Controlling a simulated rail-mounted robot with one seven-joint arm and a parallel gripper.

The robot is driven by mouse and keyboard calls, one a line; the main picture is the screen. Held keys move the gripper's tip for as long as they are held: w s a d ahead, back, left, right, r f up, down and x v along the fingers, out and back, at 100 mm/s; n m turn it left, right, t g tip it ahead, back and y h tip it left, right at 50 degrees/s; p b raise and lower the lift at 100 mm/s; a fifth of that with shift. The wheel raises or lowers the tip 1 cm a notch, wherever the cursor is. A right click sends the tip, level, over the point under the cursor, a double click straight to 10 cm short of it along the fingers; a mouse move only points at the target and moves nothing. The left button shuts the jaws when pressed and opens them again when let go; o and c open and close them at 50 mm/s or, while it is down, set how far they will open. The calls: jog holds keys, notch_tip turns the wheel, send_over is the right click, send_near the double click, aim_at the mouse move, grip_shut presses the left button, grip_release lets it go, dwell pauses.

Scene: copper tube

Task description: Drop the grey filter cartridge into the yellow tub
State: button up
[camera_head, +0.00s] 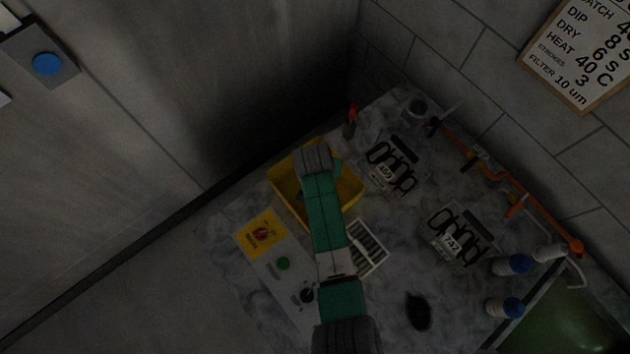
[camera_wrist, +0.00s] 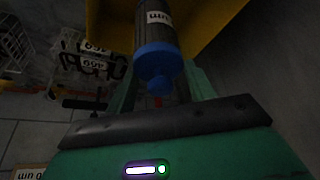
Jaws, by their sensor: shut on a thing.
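The grey filter cartridge (camera_wrist: 150,33) shows in the wrist view, with a pale label and a blue end cap. My gripper (camera_wrist: 161,82) is shut on it, with a green finger on each side. The yellow tub (camera_wrist: 208,22) shows around and behind the cartridge in that view. In the head view, the yellow tub (camera_head: 345,198) stands on the bench and my arm reaches over it. My wrist and arm hide much of the tub's inside and the cartridge there. I cannot tell how high the cartridge is above the tub floor.
Two dark racks (camera_head: 392,170) (camera_head: 458,238) stand right of the tub. A white slotted tray (camera_head: 368,248) lies close beside my arm. Blue-capped bottles (camera_head: 512,265) stand near the green basin (camera_head: 560,315).

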jog(key=o, duration=1.5)
jog(key=shift+r, duration=0.1)
jog(key=p+v, duration=0.1)
jog(key=v, duration=0.6)
jog(key=shift+r, duration=0.35)
jog(key=shift+s, duration=0.1)
jog(key=w+a+r+n+t+y+p, duration=0.15)
jog(key=r+t, duration=0.25)
jog(key=r, duration=1)
jog(key=w+a+r+t+p, duration=0.1)
jog(key=w+r+t+p, duration=0.15)
jog(key=r, duration=1.05)
jog(key=w+a+r+n+t+p, duration=0.15)
jog(key=r+t, duration=0.25)
jog(key=r, duration=1)
jog(key=s+d+r+t+p, duration=0.1)
jog(key=s+r+t, duration=0.4)
jog(key=r, duration=1)
jog(key=s+d+r+t+p, duration=0.2)
jog(key=s+r+t, duration=0.3)
jog(key=s+r, duration=0.7)
notch_tip(320, 180, up, 4)
jog(key=shift+d+f+m+p, duration=0.1)
jog(key=shift+d+m+p, duration=0.25)
jog(key=shift+d, duration=0.25)
